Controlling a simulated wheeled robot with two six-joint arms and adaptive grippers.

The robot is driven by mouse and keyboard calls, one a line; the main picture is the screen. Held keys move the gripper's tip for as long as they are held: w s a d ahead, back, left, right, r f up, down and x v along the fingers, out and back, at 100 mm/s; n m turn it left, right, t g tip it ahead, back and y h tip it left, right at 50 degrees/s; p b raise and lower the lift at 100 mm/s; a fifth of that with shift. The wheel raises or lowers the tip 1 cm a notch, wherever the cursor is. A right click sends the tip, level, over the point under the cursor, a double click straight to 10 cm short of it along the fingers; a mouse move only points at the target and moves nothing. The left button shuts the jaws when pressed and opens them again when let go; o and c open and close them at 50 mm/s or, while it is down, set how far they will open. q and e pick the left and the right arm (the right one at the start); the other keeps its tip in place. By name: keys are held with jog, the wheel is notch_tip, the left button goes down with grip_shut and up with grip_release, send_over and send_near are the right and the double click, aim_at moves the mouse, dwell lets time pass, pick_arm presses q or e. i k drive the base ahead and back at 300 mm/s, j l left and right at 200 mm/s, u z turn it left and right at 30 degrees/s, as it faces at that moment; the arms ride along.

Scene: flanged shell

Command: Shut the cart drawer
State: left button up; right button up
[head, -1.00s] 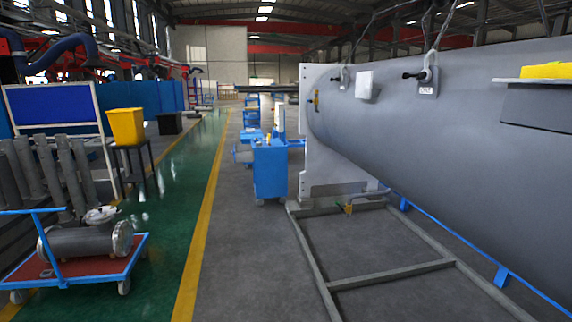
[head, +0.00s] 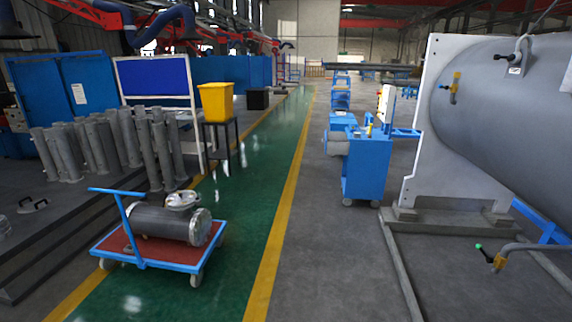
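A blue cart (head: 366,165) on casters stands right of centre in the head view, on the grey floor beside the white flange plate. Small items, one of them yellow, sit on or just behind its top. It is too far away to tell a drawer on it or whether any drawer is open. Neither of my grippers shows in the head view.
The large grey shell (head: 510,100) with its white end plate (head: 430,130) fills the right. A floor frame (head: 402,275) lies before it. A flat trolley (head: 150,255) with a flanged pipe stands at left. The grey floor strip ahead towards the cart is clear.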

aim_at(341, 148)
jog(key=i+u, duration=0.15)
jog(key=i, duration=2.75)
